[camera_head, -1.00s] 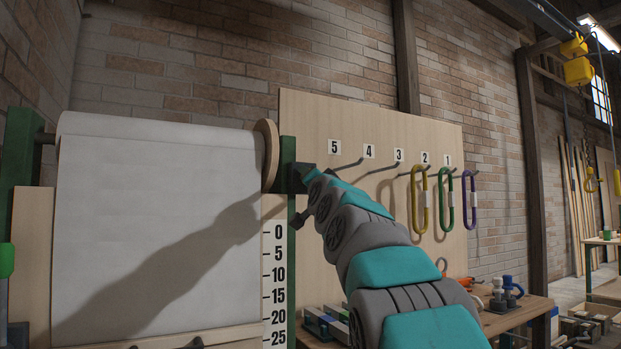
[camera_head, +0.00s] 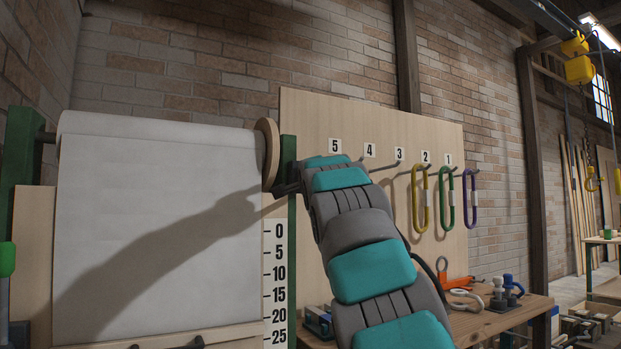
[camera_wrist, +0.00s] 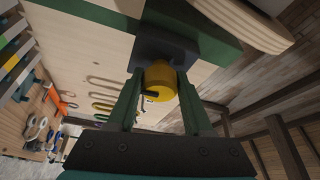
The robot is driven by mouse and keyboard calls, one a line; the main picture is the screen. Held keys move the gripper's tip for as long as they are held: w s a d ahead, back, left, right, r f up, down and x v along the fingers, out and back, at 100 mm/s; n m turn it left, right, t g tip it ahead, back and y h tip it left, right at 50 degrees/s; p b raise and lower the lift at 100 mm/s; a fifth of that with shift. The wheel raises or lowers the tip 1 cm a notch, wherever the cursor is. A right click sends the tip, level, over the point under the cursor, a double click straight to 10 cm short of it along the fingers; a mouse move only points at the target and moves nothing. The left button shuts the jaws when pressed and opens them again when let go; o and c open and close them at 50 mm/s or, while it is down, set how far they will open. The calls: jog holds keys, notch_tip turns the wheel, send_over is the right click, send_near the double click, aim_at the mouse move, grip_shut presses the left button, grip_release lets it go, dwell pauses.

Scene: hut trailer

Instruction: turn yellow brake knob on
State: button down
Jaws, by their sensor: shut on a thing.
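The yellow brake knob (camera_wrist: 160,82) shows in the wrist view, in front of a dark block (camera_wrist: 165,49) on the green post. A thin dark pin sticks out from the knob's lower left. My gripper (camera_wrist: 160,88) has one finger on each side of the knob and is shut on it. In the head view my arm reaches to the green post (camera_head: 289,150) at the right end of the paper roll (camera_head: 160,128). The knob is hidden there behind my arm. I cannot tell how far the knob is turned.
A wooden board (camera_head: 330,110) with numbered hooks stands behind my arm. Yellow (camera_head: 420,200), green (camera_head: 447,200) and purple (camera_head: 470,200) loops hang on its right. A workbench (camera_head: 520,309) with tools is below. A number scale (camera_head: 277,285) runs beside the paper.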

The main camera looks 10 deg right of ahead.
jog(key=shift+d+f+m, duration=0.1)
jog(key=shift+m, duration=0.2)
jog(key=shift+c, duration=1.5)
grip_release()
jog(key=shift+s, duration=0.1)
jog(key=s+b, duration=0.2)
jog(key=s, duration=0.5)
jog(key=shift+s+a+f, duration=0.25)
jog(key=shift+a+f, duration=0.05)
